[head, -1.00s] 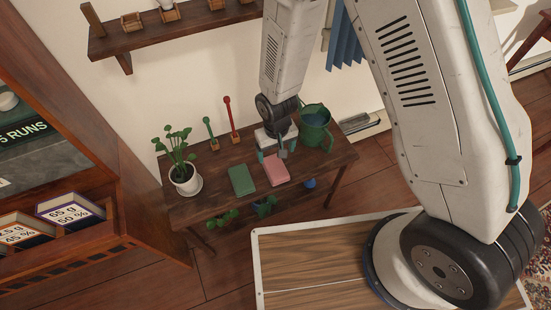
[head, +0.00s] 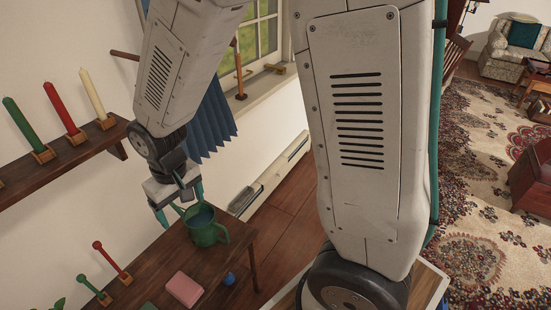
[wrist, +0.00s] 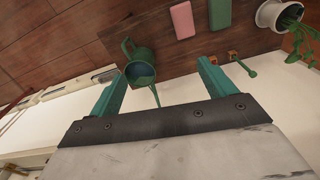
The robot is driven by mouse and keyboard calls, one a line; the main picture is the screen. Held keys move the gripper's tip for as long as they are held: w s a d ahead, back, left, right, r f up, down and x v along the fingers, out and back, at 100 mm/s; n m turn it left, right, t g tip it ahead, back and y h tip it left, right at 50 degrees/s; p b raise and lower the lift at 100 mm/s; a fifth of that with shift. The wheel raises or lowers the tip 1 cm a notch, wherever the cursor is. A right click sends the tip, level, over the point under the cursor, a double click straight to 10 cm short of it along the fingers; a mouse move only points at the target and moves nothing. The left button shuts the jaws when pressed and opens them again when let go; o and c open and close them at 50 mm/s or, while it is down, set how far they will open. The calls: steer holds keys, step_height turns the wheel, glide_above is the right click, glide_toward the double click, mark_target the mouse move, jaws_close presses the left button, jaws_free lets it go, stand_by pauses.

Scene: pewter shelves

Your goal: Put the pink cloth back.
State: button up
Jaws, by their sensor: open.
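The pink cloth (head: 184,289) lies as a flat, folded-looking rectangle on the dark wooden table (head: 225,256). It also shows at the top of the wrist view (wrist: 181,20), beside a similar green cloth (wrist: 220,14). My gripper (head: 179,205) is open, with its teal fingers apart and nothing seen between them. It is raised above the table, behind the pink cloth and close to the green watering can (head: 203,228). In the wrist view, the fingers (wrist: 163,68) are well apart from the cloth.
A red stick (head: 110,259) and a green stick (head: 91,286) stand in small wooden holders on the table. A blue ball (head: 229,279) is at the right. A wall shelf (head: 70,150) holds candles. A blue curtain (head: 208,124) hangs behind my arm. A potted plant (wrist: 285,14) shows in the wrist view.

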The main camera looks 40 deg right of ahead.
steer(key=s+d+r+m, duration=0.1)
steer(key=s+d+r, duration=0.5)
steer(key=s+r, duration=0.3)
steer(key=s+d+r+m, duration=0.1)
steer(key=s+d+r, duration=0.5)
steer(key=s+r, duration=0.3)
steer(key=shift+s+d+r+t, duration=0.15)
steer(key=shift+s+r+t, duration=0.25)
steer(key=shift+s, duration=0.25)
